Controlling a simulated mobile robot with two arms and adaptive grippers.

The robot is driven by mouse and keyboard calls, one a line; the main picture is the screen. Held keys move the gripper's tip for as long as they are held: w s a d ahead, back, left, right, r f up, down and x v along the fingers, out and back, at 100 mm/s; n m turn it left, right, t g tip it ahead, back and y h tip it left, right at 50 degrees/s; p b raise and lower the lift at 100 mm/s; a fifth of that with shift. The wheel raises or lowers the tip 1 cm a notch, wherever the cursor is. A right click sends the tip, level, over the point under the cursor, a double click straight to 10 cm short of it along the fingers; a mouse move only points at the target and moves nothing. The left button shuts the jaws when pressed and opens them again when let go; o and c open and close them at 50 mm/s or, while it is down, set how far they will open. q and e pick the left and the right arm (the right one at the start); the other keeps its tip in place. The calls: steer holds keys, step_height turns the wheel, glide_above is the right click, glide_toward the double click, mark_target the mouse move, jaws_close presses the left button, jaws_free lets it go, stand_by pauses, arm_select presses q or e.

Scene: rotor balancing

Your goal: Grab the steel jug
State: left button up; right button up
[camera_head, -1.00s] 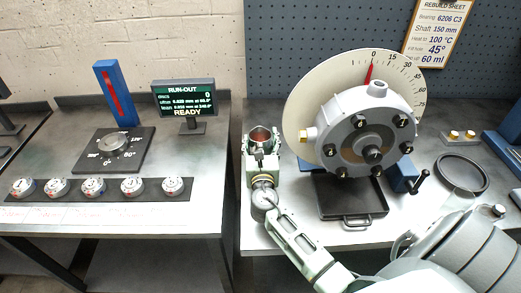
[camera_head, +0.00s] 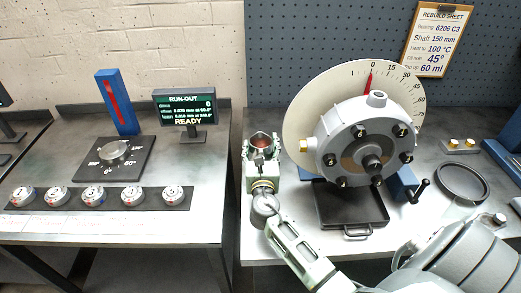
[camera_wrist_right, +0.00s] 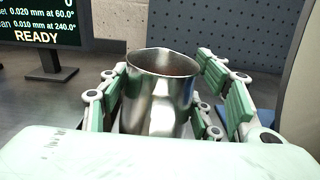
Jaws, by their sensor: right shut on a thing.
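The steel jug (camera_wrist_right: 158,95) is a shiny open-topped metal cup, standing upright between the green-padded fingers of my right gripper (camera_wrist_right: 165,100) in the right wrist view. The fingers are shut on it from both sides. In the head view the jug (camera_head: 261,141) shows its rim and reddish-brown inside, just left of the large dial plate, with my right gripper (camera_head: 262,158) around it. Its base is hidden by the gripper, so I cannot tell whether it touches the bench. My left gripper is not in view.
The grey housing (camera_head: 365,140) with bolts and a dial plate (camera_head: 300,105) stands close right of the jug. A black tray (camera_head: 325,205) lies below it. A run-out screen (camera_head: 184,106) and several small round discs (camera_head: 94,196) are on the left table. A black ring dish (camera_head: 462,182) lies right.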

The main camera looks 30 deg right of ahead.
step_height(320, 180, up, 2)
steer(key=shift+s+a+r, duration=0.1)
steer(key=shift+r, duration=0.05)
steer(key=b+v, duration=0.2)
steer(key=v, duration=1.2)
steer(key=shift+c, duration=0.2)
steer(key=shift+b+v, duration=0.3)
steer(key=shift+v, duration=1.55)
steer(key=shift+a, duration=0.1)
